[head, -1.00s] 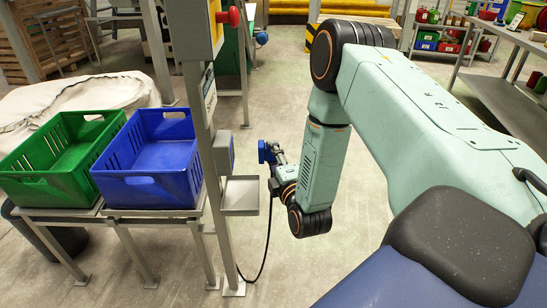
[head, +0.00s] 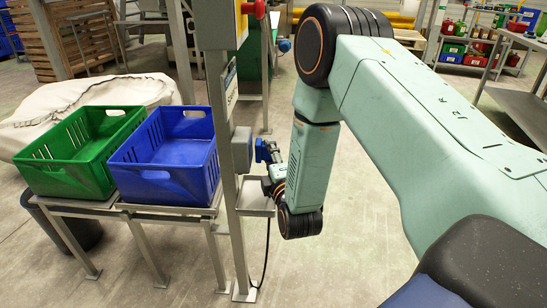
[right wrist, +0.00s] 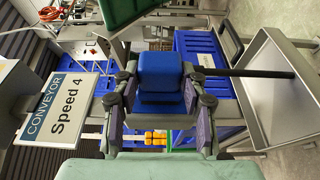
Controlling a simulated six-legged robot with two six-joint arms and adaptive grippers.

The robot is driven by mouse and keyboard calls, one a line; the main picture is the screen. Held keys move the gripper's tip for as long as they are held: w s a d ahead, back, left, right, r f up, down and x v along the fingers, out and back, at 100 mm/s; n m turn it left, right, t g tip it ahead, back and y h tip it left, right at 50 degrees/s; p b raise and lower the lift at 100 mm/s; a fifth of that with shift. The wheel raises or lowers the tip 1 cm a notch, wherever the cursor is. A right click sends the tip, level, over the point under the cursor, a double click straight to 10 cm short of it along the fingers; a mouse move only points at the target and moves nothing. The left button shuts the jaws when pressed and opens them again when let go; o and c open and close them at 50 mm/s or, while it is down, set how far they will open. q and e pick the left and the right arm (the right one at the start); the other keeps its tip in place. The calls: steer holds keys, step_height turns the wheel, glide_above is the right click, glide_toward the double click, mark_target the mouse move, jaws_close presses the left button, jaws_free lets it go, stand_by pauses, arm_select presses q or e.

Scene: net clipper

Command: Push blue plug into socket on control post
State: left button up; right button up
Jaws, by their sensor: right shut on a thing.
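The blue plug (head: 265,150) is held up beside the control post (head: 221,120). The grey-blue socket box (head: 242,150) is on the post's right side, just left of the plug. A small gap seems to show between them in the head view. My right gripper (head: 270,164) is shut on the plug. In the right wrist view the plug (right wrist: 160,74) sits between the two fingers, its black cable running off to the right. The socket's opening is not visible. My left gripper is in neither view.
A grey tray (head: 256,203) is fixed to the post below the plug, close under my right wrist. Blue (head: 166,185) and green (head: 70,178) crates stand on a stand to the left. A "CONVEYOR Speed 4" sign (right wrist: 62,112) shows in the right wrist view.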

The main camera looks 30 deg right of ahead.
steer(key=shift+w, duration=0.1)
steer(key=shift+p, duration=0.85)
stand_by(1.8)
steer(key=shift+w+a, duration=0.25)
steer(key=shift+a, duration=0.15)
stand_by(0.5)
steer(key=o, duration=1.2)
steer(key=shift+o, duration=0.2)
steer(key=v, duration=1.2)
